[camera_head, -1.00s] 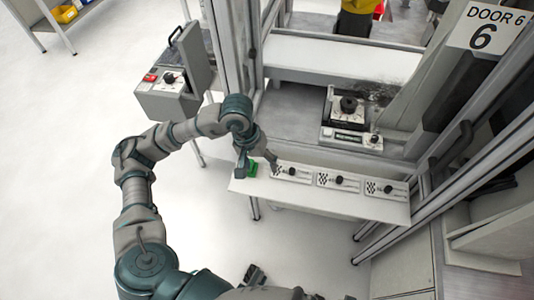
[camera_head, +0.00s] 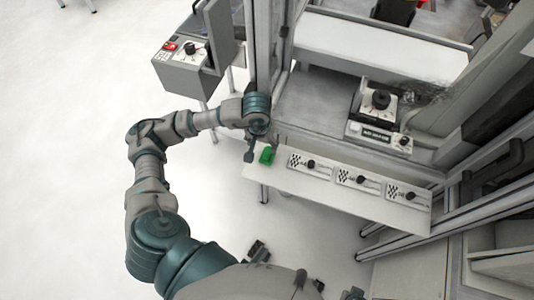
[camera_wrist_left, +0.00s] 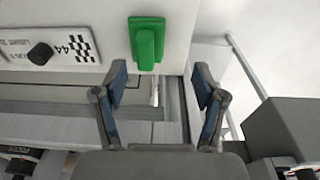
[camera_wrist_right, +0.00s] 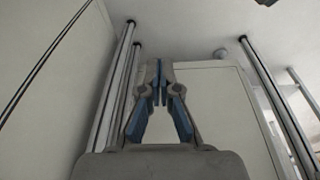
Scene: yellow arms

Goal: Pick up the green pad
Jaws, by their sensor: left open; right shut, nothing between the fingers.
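The green pad (camera_head: 267,156) lies at the left end of the narrow white shelf (camera_head: 345,200). In the left wrist view the green pad (camera_wrist_left: 147,42) shows beyond the fingertips, with a raised part on it. My left gripper (camera_head: 262,148) is just by the pad in the head view. My right gripper (camera_wrist_right: 159,75) is shut and empty in the right wrist view, away from the shelf.
Several white plates with black knobs, one of them a plate (camera_head: 311,164) near the pad, line the shelf. A grey control box (camera_head: 188,70) stands at the left. A metal post (camera_head: 262,60) rises behind my left gripper. A device with a black knob (camera_head: 381,99) sits behind the shelf.

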